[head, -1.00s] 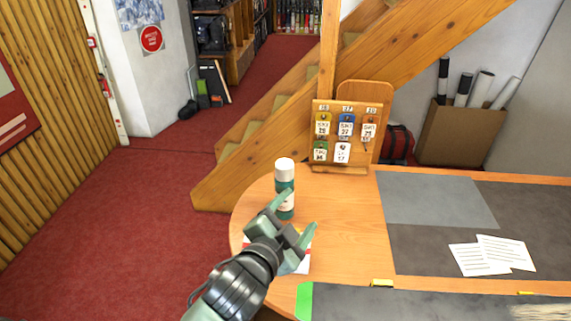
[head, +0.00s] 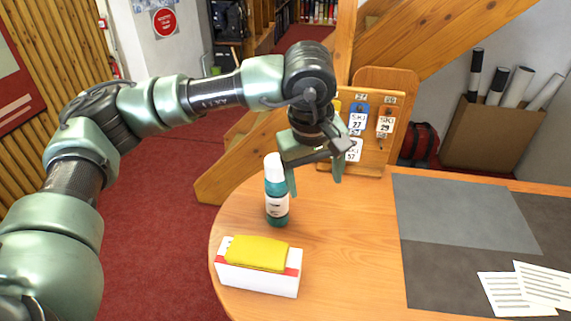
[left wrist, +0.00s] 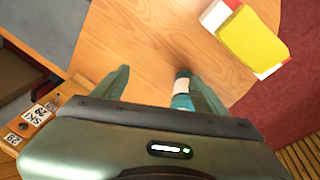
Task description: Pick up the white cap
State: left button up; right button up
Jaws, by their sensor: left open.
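The white cap (head: 272,166) sits on top of an upright green bottle (head: 277,207) with a white label, near the left edge of the round wooden table end. My left gripper (head: 315,187) is open and empty, pointing down just right of the cap in the head view, with one finger close beside the bottle. In the left wrist view the bottle (left wrist: 182,101) shows between the open fingers, nearer the right one. The cap is hidden there behind the gripper body. My right gripper is not in view.
A white and red box (head: 258,278) with a yellow block (head: 257,252) on it stands in front of the bottle. A wooden tag board (head: 383,150) stands behind the gripper. A grey mat (head: 455,215) and papers (head: 505,294) lie right. Middle table wood is clear.

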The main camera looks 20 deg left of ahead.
aim_at(277, 161)
pick_arm(q)
jog(key=a+r+y, duration=0.1)
jog(key=a, duration=0.2)
jog(key=w+a+r+y, duration=0.1)
jog(key=a, duration=0.2)
jog(key=w+a+r+y, duration=0.1)
jog(key=a, duration=0.1)
jog(key=shift+w+a+n+t+y, duration=0.2)
jog(key=shift+a+n+t+y, duration=0.1)
jog(key=shift+a+t, duration=0.1)
jog(key=p+x, duration=0.3)
jog(key=x, duration=0.2)
jog(key=shift+w+f+p, duration=0.1)
jog(key=shift+f+p, duration=0.15)
jog(key=shift+p, duration=0.1)
jog(key=shift+w+a+f, duration=0.1)
jog(key=shift+w+f, duration=0.05)
jog(key=shift+f, duration=0.45)
jog(key=c, duration=1.4)
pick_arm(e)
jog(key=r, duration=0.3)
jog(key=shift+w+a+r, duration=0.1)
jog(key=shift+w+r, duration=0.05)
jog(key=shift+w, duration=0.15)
